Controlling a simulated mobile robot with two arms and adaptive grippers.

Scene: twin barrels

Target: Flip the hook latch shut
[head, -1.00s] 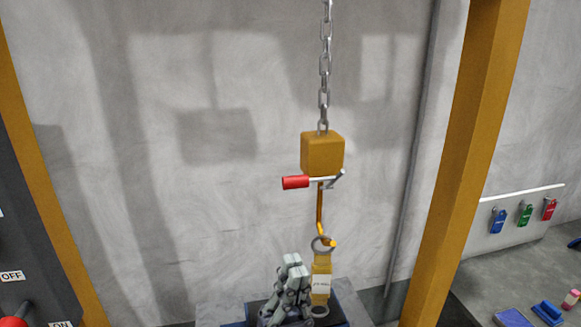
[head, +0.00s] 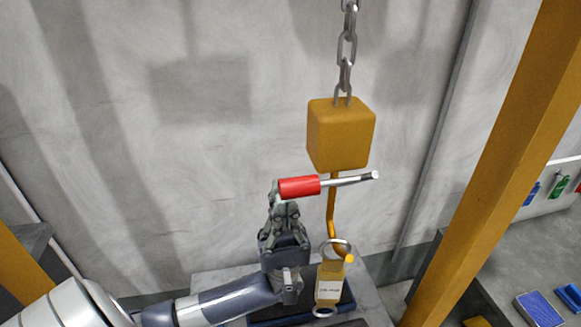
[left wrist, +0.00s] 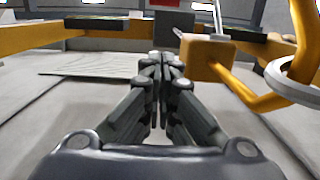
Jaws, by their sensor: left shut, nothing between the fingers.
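The hook latch shows in the head view as a red grip (head: 298,187) on a metal rod (head: 350,180). It lies nearly level under the yellow block (head: 341,133), red end to the left. The orange hook (head: 331,210) hangs below the block, which also shows in the left wrist view (left wrist: 207,58). A metal ring (head: 336,243) with a yellow tagged piece (head: 329,283) hangs on the hook. My left gripper (head: 279,190) points up, shut and empty, with its tips right at the red grip's left end. I cannot tell whether they touch. My right gripper is out of view.
A chain (head: 347,45) holds the block from above. A yellow post (head: 500,165) stands at right, before a bench with a blue item (head: 540,308) and coloured padlocks (head: 558,187). The space left of my gripper is clear to the wall.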

